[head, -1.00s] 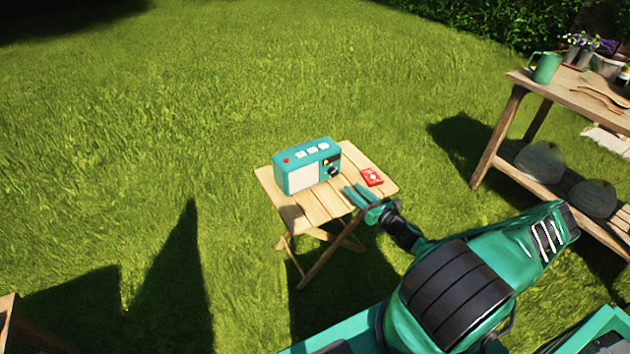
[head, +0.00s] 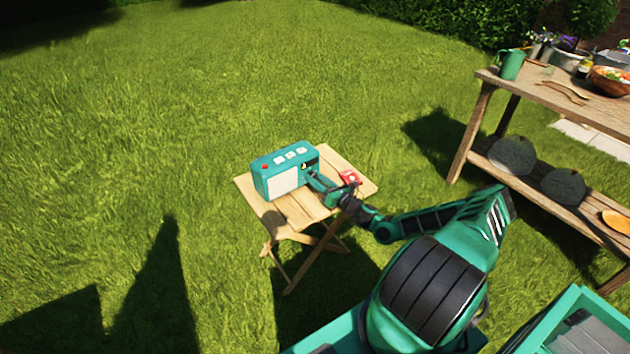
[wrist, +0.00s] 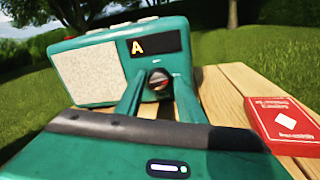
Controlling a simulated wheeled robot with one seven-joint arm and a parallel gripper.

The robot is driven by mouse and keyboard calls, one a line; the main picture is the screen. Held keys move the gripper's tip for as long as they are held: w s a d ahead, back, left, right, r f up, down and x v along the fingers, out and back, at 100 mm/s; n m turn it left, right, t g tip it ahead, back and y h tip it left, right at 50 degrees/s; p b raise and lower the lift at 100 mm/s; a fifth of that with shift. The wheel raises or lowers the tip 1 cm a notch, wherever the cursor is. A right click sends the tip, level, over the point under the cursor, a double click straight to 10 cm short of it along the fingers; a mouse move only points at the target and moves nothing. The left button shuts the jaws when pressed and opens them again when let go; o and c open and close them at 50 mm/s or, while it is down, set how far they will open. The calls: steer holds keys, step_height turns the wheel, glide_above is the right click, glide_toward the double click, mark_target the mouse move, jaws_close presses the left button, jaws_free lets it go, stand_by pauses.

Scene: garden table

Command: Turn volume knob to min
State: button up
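A teal radio (head: 283,180) stands on a small wooden table. It also shows in the wrist view (wrist: 180,53), with a pale speaker grille on the left and a dark display reading an orange "A". The round dark volume knob (wrist: 159,76), with a reddish mark, is below the display. My gripper (head: 318,181) is at the right part of the radio's front. In the wrist view its two fingers (wrist: 159,87) stand apart, one on each side of the knob. I cannot tell whether they touch it. In the head view the knob is hidden by my gripper.
A red card box (wrist: 284,118) lies on the table (wrist: 222,96) just right of my gripper, and also shows in the head view (head: 350,177). Open grass lies left and behind.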

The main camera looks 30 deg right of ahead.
steer(key=shift+w, duration=0.2)
steer(key=shift+c, duration=0.3)
steer(key=c, duration=0.7)
steer(key=shift+n, duration=0.3)
steer(key=n, duration=0.6)
steer(key=shift+a+r, duration=0.15)
steer(key=n, duration=0.3)
steer(key=shift+a+g+h, duration=0.1)
steer(key=shift+g+h, duration=0.2)
steer(key=shift+h, duration=0.1)
steer(key=shift+s+a+n, duration=0.1)
steer(key=shift+n, duration=1.8)
